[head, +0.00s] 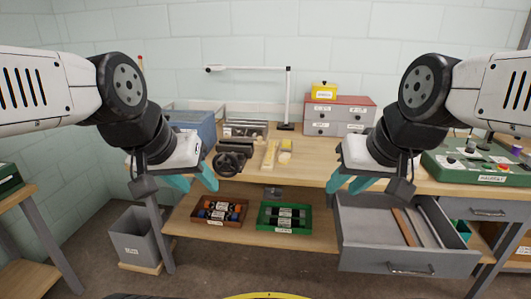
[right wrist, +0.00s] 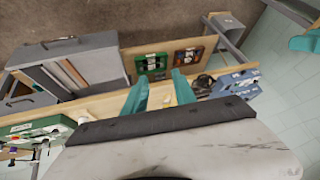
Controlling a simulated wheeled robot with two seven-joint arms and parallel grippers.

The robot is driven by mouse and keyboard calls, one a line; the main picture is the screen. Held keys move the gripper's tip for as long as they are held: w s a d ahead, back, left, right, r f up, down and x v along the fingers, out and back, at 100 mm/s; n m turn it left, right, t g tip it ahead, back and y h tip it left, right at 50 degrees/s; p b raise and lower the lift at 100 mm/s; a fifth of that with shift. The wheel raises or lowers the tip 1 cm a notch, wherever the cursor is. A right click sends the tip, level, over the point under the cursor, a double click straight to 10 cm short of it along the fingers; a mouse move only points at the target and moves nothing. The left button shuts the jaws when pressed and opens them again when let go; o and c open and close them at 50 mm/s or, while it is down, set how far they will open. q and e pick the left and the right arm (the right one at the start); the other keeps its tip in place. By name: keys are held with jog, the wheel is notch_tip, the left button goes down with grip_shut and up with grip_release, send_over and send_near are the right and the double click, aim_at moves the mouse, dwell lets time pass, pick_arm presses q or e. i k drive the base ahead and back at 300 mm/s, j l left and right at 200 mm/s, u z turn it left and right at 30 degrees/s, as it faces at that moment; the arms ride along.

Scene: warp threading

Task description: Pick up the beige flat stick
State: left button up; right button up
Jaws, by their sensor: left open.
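A flat brown stick (head: 403,227) lies in the open grey drawer (head: 400,262) at the lower right of the head view, beside a paler flat strip (head: 426,228). A pale yellow flat piece (head: 270,154) lies on the workbench (head: 310,172) near its middle. I cannot tell for sure which is the beige stick. My left gripper (head: 194,181) hangs open and empty near the bench's front left. My right gripper (head: 350,184) is open and empty left of the drawer; its spread teal fingers show in the right wrist view (right wrist: 160,92), and so does the brown stick (right wrist: 72,73).
Red (head: 219,212) and green (head: 284,216) trays sit on the lower shelf. A drawer box (head: 339,115), lamp (head: 289,95), blue box (head: 190,124) and dark clamp-like device (head: 232,158) stand on the bench. A green control panel (head: 480,165) is at right, a grey bin (head: 140,236) at lower left.

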aim_at(268, 160)
jog(key=i+u, duration=0.3)
jog(key=i, duration=1.2)
